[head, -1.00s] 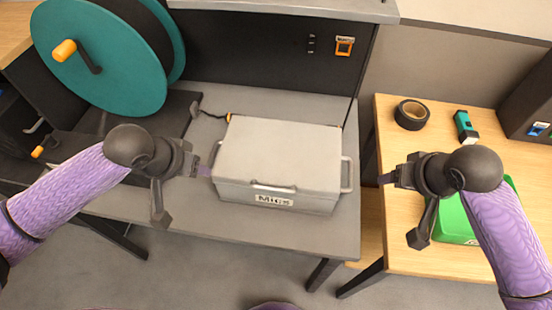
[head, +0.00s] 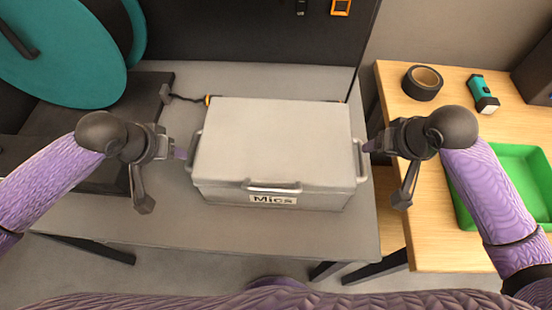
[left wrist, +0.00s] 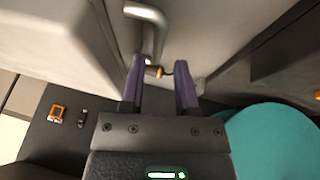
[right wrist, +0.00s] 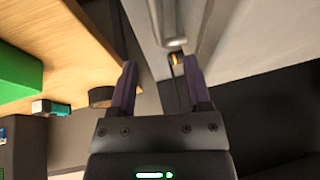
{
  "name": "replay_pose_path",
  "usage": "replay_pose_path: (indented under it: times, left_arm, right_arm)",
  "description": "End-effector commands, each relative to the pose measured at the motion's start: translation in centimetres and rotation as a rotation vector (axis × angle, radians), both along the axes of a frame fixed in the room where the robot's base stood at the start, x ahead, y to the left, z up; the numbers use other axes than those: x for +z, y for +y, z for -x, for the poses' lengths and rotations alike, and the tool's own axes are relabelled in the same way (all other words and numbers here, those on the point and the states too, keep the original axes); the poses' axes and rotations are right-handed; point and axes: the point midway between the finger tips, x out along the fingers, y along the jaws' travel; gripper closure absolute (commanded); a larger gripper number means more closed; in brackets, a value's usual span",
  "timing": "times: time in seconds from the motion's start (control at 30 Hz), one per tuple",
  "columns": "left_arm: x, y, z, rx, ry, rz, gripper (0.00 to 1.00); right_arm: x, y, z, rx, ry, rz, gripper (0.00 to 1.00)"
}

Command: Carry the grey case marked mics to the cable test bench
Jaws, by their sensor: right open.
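The grey case marked Mics (head: 275,145) sits closed on a grey bench (head: 225,232), its label facing me. It has a handle on each end and one in front. My left gripper (head: 185,153) is open at the left end handle (head: 195,150); in the left wrist view that handle (left wrist: 155,35) lies just beyond the fingertips (left wrist: 159,75). My right gripper (head: 370,146) is open close beside the right end handle (head: 361,160). In the right wrist view this handle (right wrist: 172,22) is ahead of the fingertips (right wrist: 160,78). Neither gripper visibly holds anything.
A teal reel (head: 65,60) stands at the left. A wooden table (head: 425,235) at the right bears black tape (head: 422,84), a teal torch (head: 482,92) and a green tray (head: 520,170). A dark panel rises behind the case. Bare bench lies in front of it.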

Motion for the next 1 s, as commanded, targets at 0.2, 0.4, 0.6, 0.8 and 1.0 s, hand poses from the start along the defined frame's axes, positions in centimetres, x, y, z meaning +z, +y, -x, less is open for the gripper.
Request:
replay_pose_path:
  times: [0.2,0.4,0.6,0.8,1.0]
  left_arm:
    - [-3.8,-0.9,-1.4,0.0,0.002,0.001,0.61]
    - [-6.8,-1.6,-2.7,0.001,0.002,0.0,0.61]
    - [-8.1,-1.8,-3.2,-0.001,0.0,-0.001,0.61]
    - [-8.2,-1.8,-3.2,-0.001,0.001,0.0,0.61]
    - [-8.2,-1.8,-3.2,-0.001,0.001,-0.001,0.86]
  right_arm:
    - [-3.8,0.6,-1.6,-0.001,0.002,-0.001,0.37]
    - [-6.8,1.1,-2.9,0.0,0.001,0.001,0.37]
    - [-8.1,1.3,-3.5,0.001,0.0,0.001,0.37]
    - [-8.2,1.3,-3.5,0.001,-0.001,0.002,0.37]
    - [-8.2,1.3,-3.5,0.001,-0.001,0.002,0.63]
